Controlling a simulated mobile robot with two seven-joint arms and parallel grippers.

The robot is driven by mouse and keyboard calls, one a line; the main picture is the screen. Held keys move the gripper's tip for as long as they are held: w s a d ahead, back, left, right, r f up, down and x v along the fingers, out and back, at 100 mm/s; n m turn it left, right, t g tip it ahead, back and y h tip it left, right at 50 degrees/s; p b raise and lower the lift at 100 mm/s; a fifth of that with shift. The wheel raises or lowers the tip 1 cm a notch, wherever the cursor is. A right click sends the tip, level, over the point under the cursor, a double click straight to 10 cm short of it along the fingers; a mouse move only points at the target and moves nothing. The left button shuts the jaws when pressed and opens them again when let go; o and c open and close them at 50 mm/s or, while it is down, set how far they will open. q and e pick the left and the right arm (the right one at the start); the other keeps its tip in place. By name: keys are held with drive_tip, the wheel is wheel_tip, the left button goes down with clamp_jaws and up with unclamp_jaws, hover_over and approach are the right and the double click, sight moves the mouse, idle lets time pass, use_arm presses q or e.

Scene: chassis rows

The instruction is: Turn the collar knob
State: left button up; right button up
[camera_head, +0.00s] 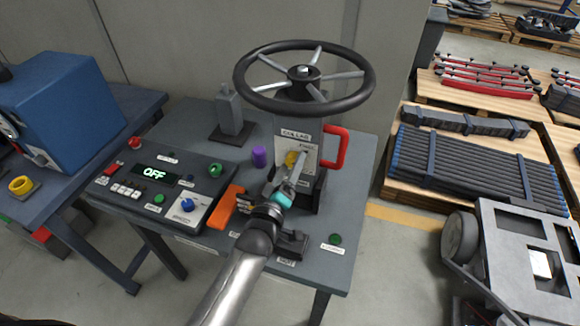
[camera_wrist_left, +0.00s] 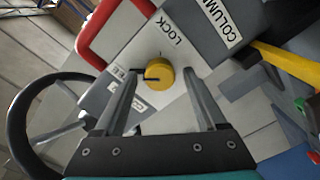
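The yellow knob (camera_head: 291,158) sits on a light plate on the front of the column under the steering wheel. In the left wrist view the knob (camera_wrist_left: 159,74) has a dark line pointing left, and the plate reads LOCK beside it. A sign (camera_wrist_left: 217,22) there reads COLUM, cut off. My left gripper (camera_head: 301,160) is at the plate, right beside the knob in the head view. In the wrist view its two fingers (camera_wrist_left: 160,76) stand apart, one on each side of the knob. Contact is not clear. My right gripper is not in view.
A black steering wheel (camera_head: 304,78) stands above the knob, with a red handle (camera_head: 336,147) at its right. An orange lever (camera_head: 227,206), a purple cylinder (camera_head: 259,157) and a control panel (camera_head: 155,187) reading OFF lie left. A trolley (camera_head: 530,250) stands at right.

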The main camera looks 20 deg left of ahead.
use_arm(q)
clamp_jaws()
idle(0.3)
drive_tip(key=shift+m, duration=0.3)
drive_tip(key=m+p, duration=0.1)
drive_tip(key=m, duration=0.3)
drive_tip(key=m+p, duration=0.1)
drive_tip(key=m, duration=1.2)
drive_tip(key=shift+m, duration=0.3)
idle(0.5)
